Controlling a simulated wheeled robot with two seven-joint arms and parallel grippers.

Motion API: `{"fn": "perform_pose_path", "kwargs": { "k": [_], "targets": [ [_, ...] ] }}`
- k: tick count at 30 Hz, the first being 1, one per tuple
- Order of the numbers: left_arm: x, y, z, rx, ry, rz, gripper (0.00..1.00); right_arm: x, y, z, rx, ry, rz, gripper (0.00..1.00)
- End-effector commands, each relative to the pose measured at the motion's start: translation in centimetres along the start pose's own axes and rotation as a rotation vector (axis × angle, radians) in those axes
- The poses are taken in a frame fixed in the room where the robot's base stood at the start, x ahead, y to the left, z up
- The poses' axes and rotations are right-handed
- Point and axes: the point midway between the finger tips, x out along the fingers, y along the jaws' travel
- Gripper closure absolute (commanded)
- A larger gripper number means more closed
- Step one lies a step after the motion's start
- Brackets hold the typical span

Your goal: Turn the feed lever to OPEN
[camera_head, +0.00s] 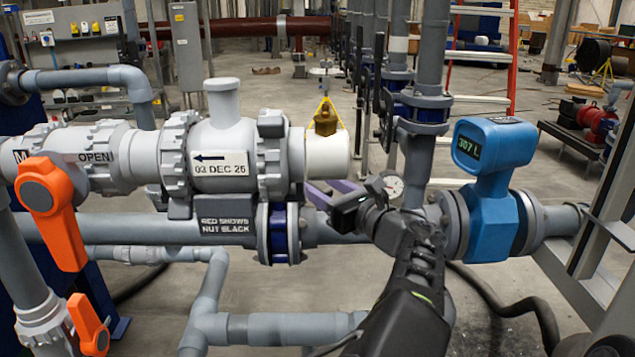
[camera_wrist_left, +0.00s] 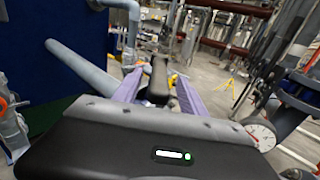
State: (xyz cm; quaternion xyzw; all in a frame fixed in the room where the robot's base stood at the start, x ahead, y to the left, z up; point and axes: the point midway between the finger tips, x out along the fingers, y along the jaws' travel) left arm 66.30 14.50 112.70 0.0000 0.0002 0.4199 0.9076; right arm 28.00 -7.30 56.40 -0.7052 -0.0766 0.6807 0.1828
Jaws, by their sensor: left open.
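A large orange lever (camera_head: 55,215) sits on the grey valve body at the left of the head view, its handle hanging down across the horizontal pipe. The word OPEN (camera_head: 96,157) is printed right of its hub; another label at its left is mostly hidden. A smaller orange lever (camera_head: 88,325) is below it; I cannot tell from any label which is the feed lever. My left gripper (camera_head: 326,191) is well right of both levers, below the white pipe end. Its purple fingers are apart in the left wrist view (camera_wrist_left: 158,76), holding nothing I can make out. My right gripper is not seen.
A blue flow meter (camera_head: 490,190) and a dial gauge (camera_head: 392,184) are right of my left gripper. The grey check valve (camera_head: 222,150) and lower pipe (camera_head: 130,228) lie between the gripper and the levers.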

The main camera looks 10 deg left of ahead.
Motion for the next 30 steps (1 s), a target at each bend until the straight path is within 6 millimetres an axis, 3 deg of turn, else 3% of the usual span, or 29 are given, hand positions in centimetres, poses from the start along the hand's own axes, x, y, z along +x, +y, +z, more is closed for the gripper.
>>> {"fn": "perform_pose_path", "kwargs": {
  "k": [6, 14, 30],
  "targets": [
    [1.9, 0.0, 0.0, 0.0, -0.001, 0.001, 0.51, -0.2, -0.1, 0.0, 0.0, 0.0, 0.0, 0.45],
    [2.0, 0.0, 0.0, -0.001, -0.001, 0.0, 0.51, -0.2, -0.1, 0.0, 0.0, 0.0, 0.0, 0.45],
    [2.0, 0.0, 0.0, -0.001, 0.0, 0.001, 0.95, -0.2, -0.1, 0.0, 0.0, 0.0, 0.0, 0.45]
  ]
}}
